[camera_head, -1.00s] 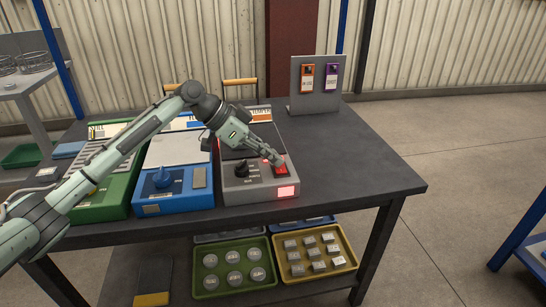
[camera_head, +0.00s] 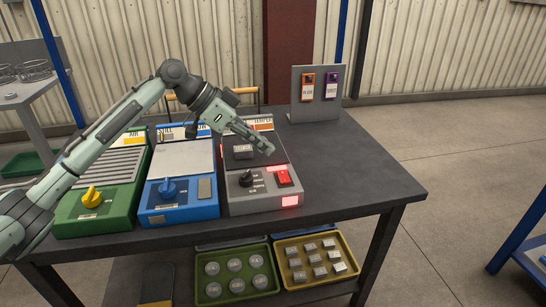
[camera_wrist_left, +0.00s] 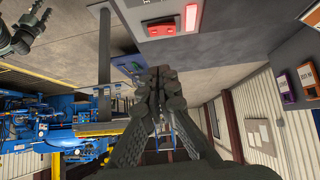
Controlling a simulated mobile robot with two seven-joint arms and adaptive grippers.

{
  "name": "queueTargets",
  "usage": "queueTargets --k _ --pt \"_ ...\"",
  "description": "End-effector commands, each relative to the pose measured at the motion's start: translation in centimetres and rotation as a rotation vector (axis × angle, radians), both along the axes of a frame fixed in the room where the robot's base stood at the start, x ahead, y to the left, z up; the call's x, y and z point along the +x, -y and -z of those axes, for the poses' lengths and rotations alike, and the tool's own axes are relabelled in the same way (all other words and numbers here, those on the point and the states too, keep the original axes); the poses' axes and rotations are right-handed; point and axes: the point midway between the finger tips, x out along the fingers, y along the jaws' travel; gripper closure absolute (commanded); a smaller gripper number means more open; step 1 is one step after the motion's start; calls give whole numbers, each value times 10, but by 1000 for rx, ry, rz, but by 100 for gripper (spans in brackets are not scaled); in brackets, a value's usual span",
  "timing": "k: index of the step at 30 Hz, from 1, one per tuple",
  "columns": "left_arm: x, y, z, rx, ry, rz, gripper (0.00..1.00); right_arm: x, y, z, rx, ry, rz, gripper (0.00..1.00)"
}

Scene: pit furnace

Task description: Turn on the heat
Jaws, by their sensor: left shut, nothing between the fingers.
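The grey heating unit (camera_head: 266,203) stands on the dark table, right of the blue and green units. On its front are a black knob (camera_head: 246,178), a red rocker switch (camera_head: 283,177) and a lit red panel (camera_head: 290,200). A small grey block lies on its dark top plate (camera_head: 270,153). My left gripper (camera_head: 268,150) is shut and empty, above the top plate and behind the switch, apart from it. In the left wrist view the fingers (camera_wrist_left: 165,82) are together, and the red switch (camera_wrist_left: 168,28) is at the top.
The blue unit (camera_head: 181,205) with a blue knob and the green unit (camera_head: 100,215) with a yellow knob stand to the left. A grey stand (camera_head: 317,106) with orange and purple tags is at the back right. Trays of metal pieces sit below. The table's right side is clear.

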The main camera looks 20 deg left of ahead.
Motion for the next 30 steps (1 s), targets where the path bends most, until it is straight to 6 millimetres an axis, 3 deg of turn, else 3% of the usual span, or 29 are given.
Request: queueTargets --k 9,30 --pt "-22 -27 -34 0 0 0 100 8 -3 -13 9 13 13 60" --pt "-25 -30 -38 0 -1 1 100 9 -3 -15 10 14 14 60"
